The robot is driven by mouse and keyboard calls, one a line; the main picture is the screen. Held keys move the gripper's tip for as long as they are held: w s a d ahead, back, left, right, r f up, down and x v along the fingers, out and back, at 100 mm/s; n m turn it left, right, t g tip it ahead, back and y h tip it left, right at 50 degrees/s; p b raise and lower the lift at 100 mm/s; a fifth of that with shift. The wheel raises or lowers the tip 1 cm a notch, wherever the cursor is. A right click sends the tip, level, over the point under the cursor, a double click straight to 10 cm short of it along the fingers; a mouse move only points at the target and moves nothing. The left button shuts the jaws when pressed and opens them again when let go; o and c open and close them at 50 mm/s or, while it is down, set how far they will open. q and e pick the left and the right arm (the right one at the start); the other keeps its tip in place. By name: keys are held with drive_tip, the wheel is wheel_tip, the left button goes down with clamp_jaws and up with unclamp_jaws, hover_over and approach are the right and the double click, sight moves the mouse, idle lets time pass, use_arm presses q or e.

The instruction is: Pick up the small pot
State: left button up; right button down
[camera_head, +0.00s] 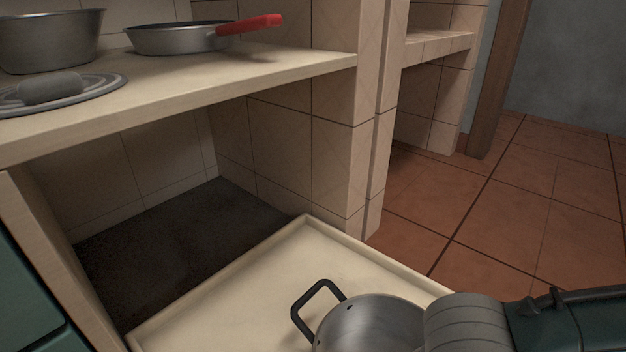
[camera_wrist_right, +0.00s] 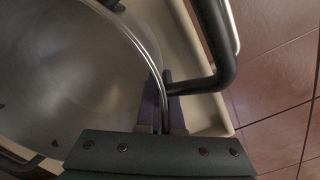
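The small pot (camera_head: 368,325), grey metal with black loop handles, sits at the bottom of the head view over the cream pull-out tray (camera_head: 300,232). My right arm comes in from the right and hides the pot's right part and my gripper there. In the right wrist view the pot (camera_wrist_right: 60,70) fills the left side, with a black handle (camera_wrist_right: 222,65) at right. My right gripper (camera_wrist_right: 163,112) has a purple-grey finger on each side of the pot's rim, close against it, beside the handle. My left gripper is not in view.
A larger pot (camera_head: 50,42), a pan (camera_head: 175,38) with a red handle, and a grey lid (camera_head: 105,86) rest on the counter (camera_head: 230,73) above. A tiled pillar (camera_head: 368,130) stands beside the tray. Tiled floor (camera_head: 520,210) is open at right.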

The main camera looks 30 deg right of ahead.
drive_tip(key=shift+r, duration=0.15)
wheel_tip(320, 180, up, 20)
drive_tip(key=p, duration=1.7)
